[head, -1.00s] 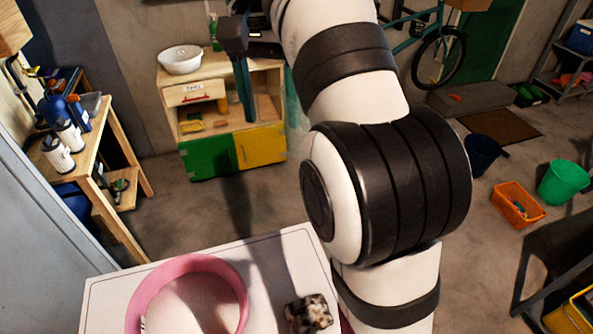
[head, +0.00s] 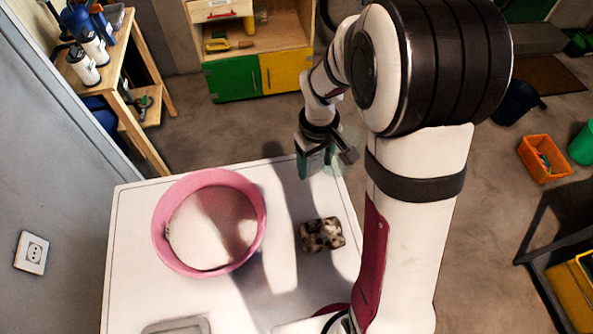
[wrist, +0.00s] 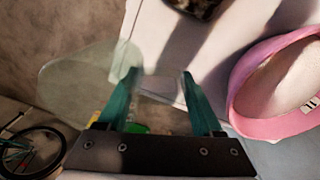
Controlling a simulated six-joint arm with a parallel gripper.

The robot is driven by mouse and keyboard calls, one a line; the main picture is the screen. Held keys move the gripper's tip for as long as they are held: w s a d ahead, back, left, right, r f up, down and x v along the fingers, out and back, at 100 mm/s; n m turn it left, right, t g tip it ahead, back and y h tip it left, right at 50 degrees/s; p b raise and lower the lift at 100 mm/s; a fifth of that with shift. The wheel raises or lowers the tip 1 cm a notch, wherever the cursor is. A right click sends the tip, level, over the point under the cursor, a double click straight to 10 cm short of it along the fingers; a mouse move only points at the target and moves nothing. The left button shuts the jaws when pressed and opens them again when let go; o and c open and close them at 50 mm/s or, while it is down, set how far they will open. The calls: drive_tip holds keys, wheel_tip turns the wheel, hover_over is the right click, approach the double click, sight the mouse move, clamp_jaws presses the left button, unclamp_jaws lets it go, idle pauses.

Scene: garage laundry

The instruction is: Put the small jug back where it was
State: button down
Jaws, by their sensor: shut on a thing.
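The small jug shows in the wrist view as a pale, see-through greenish vessel (wrist: 75,85), left of and against the left finger. My gripper (wrist: 162,88) is shut on it, with its two teal fingers apart around a pale part of it. In the head view my gripper (head: 318,160) hangs near the back right edge of the white top (head: 135,215). There the jug is only a faint clear shape (head: 345,158), partly hidden by the fingers. I cannot tell its exact height above the top.
A pink basin (head: 162,235) stands on the left of the white top. A mottled brown, black and white block (head: 321,234) lies to its right, in front of my gripper. A grey tray (head: 177,326) shows at the front edge. A wooden play kitchen (head: 235,83) stands behind.

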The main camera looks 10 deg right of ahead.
drive_tip(key=w+a+f, duration=0.1)
drive_tip(key=f, duration=0.1)
drive_tip(key=a+f, duration=0.2)
drive_tip(key=f, duration=0.1)
drive_tip(key=w+a+f, duration=0.1)
drive_tip(key=a+f, duration=0.1)
drive_tip(key=shift+w+a+f, duration=0.15)
drive_tip(key=shift+w+f, duration=0.1)
drive_tip(key=shift+w, duration=0.1)
drive_tip(key=shift+f, duration=0.15)
drive_tip(key=shift+c, duration=0.2)
unclamp_jaws()
